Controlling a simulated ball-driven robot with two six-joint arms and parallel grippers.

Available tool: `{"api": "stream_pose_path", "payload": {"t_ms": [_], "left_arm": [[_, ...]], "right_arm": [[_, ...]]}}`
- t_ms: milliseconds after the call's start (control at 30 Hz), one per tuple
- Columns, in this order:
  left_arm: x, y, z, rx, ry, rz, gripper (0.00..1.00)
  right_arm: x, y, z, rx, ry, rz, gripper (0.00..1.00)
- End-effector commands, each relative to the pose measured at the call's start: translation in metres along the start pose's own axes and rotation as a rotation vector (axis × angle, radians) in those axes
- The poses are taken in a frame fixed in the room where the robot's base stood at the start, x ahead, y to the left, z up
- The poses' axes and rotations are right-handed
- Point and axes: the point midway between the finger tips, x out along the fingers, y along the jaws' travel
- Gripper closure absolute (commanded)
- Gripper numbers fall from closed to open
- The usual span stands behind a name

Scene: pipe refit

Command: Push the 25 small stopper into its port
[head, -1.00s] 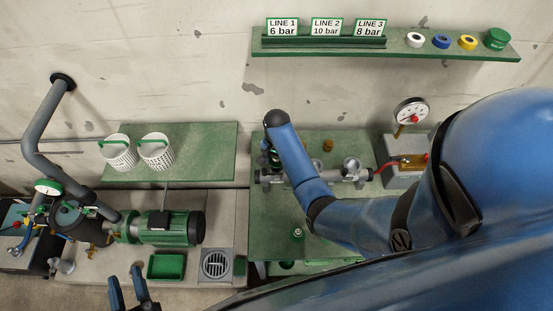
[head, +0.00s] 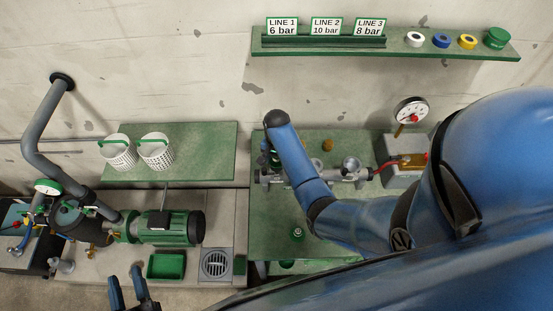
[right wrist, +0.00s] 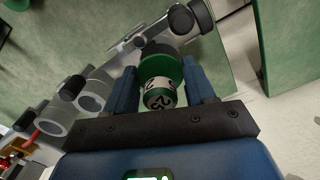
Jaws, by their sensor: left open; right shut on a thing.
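The small stopper (right wrist: 159,97), a white body marked 25 with a green collar, is between the fingers of my right gripper (right wrist: 160,72), which is shut on it. The grey pipe manifold (right wrist: 122,78) runs diagonally past it, with the stopper's green end close against it. I cannot tell whether the stopper is in its port, as that spot is hidden. In the head view the manifold (head: 345,177) lies on the green bench, and my right arm covers part of it. My left gripper (head: 134,290) is open and empty at the bottom left.
A green stopper-like piece (head: 297,234) stands on the green bench (head: 270,220) in front of the manifold. A gauge (head: 411,112) stands on a block at right. A pump (head: 168,227), green tray (head: 167,265) and drain (head: 215,263) are at left. Two white baskets (head: 156,153) sit on a shelf.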

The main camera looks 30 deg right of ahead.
Motion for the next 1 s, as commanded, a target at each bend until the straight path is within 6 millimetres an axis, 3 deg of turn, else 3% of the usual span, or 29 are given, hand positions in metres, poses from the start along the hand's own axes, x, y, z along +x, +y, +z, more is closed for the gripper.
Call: {"api": "stream_pose_path", "payload": {"t_ms": [1000], "left_arm": [[0.000,0.000,0.011,0.000,0.000,0.000,0.57]], "right_arm": [[0.015,0.000,0.000,0.000,0.000,0.000,0.82]]}}
